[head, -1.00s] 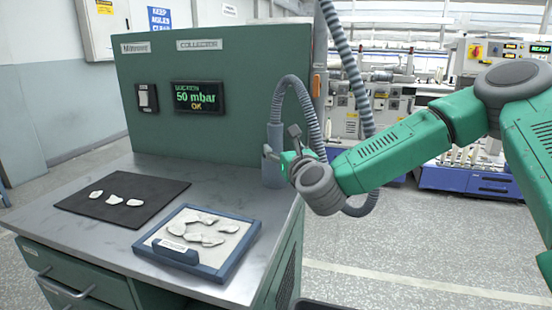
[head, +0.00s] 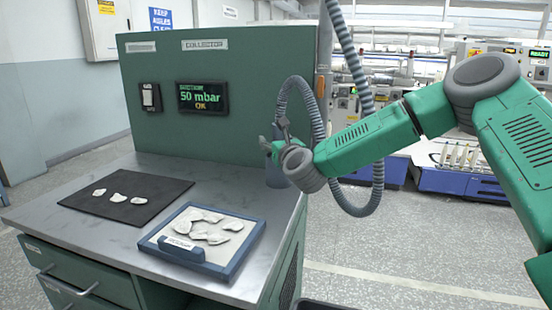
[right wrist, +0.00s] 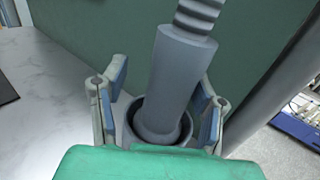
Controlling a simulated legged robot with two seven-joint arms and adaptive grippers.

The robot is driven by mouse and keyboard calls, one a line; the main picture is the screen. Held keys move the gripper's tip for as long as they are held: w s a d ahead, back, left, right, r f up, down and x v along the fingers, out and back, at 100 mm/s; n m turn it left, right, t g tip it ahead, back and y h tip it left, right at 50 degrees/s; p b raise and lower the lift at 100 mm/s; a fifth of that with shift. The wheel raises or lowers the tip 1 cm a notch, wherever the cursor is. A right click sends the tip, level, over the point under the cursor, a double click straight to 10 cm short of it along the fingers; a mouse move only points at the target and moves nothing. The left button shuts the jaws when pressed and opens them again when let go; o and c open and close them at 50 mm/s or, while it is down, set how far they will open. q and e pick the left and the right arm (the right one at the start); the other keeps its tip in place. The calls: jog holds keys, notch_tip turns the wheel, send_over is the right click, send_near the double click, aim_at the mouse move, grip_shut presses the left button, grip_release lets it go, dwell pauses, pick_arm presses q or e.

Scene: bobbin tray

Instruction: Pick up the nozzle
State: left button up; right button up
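The nozzle (right wrist: 178,75) is a grey tube on a ribbed hose. In the right wrist view it stands with its lower end inside a round grey holder (right wrist: 186,138). My right gripper (right wrist: 160,100) has its two blue-padded fingers spread, one on each side of the nozzle. A gap shows between the left finger and the nozzle; on the right side I cannot tell whether they touch. In the head view my right gripper (head: 268,147) is at the cabinet's right end, above the holder (head: 275,176), and mostly hides the nozzle. My left gripper is not in view.
The ribbed hose (head: 322,130) loops right beside my right forearm. A blue-rimmed tray (head: 224,271) with several white pieces and a black mat (head: 157,205) with three lie on the grey bench (head: 120,240). A green panel (head: 215,135) stands behind.

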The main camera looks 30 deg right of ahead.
jog(key=shift+d+f, duration=0.1)
jog(key=shift+d, duration=0.05)
jog(key=c, duration=0.7)
jog(key=shift+d+f, duration=0.1)
jog(key=shift+d, duration=0.2)
grip_shut()
jog(key=shift+d+f, duration=0.15)
jog(key=shift+d, duration=0.25)
jog(key=shift+a+r, duration=0.2)
jog(key=shift+a, duration=0.1)
jog(key=r, duration=0.4)
jog(key=r+p, duration=0.1)
jog(key=r, duration=0.3)
jog(key=shift+d+r, duration=0.2)
jog(key=shift+r, duration=0.15)
jog(key=shift+a+r+p, duration=0.15)
jog(key=shift+r+p, duration=0.2)
jog(key=shift+r, duration=0.4)
jog(key=shift+r+p, duration=0.85)
jog(key=shift+r, duration=1.1)
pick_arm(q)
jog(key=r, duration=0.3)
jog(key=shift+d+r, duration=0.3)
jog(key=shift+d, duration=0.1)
